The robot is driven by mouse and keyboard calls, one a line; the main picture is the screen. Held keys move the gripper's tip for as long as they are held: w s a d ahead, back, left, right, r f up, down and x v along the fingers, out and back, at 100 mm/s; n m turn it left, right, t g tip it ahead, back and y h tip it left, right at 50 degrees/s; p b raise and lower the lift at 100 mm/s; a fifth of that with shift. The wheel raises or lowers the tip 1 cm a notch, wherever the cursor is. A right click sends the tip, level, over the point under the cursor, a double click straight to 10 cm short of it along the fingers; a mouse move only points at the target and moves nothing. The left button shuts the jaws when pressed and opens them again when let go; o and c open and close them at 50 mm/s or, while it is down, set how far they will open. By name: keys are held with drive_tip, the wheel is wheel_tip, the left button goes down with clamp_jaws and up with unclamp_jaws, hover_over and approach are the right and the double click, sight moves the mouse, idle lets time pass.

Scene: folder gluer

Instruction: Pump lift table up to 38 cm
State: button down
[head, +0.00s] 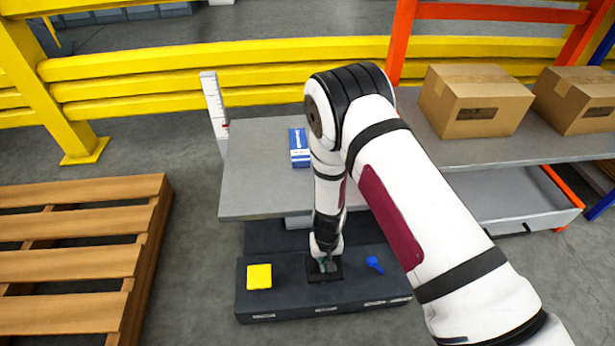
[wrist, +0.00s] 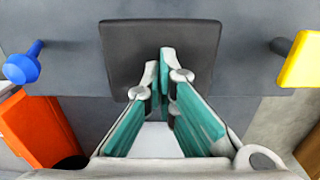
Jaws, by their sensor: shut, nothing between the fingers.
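The lift table has a grey platform (head: 255,175) above a dark base (head: 345,298). A blue and white box (head: 299,148) lies on the platform. A white upright scale (head: 214,105) with dark marks and a red mark stands at its back left; its figures are too small to read. On the base are a yellow pad (head: 259,277), a black square pad (wrist: 120,60) and a blue knob (head: 374,264). My gripper (wrist: 159,62) is shut and empty, pointing down over the black pad. Whether the fingertips touch the pad cannot be told.
A wooden pallet (head: 70,262) lies at left. Yellow guard rails (head: 250,65) run behind. A grey rack shelf (head: 470,148) with cardboard boxes (head: 475,100) stands close at right. Bare floor lies between pallet and lift table. An orange object (wrist: 38,130) shows in the wrist view.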

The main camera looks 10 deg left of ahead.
drive_tip(key=shift+f+b, duration=1.65)
drive_tip(key=shift+f, duration=0.75)
drive_tip(key=shift+r+p, duration=2.6)
drive_tip(key=shift+r, duration=1.25)
drive_tip(key=shift+r+p, duration=2.1)
drive_tip(key=shift+r, duration=0.9)
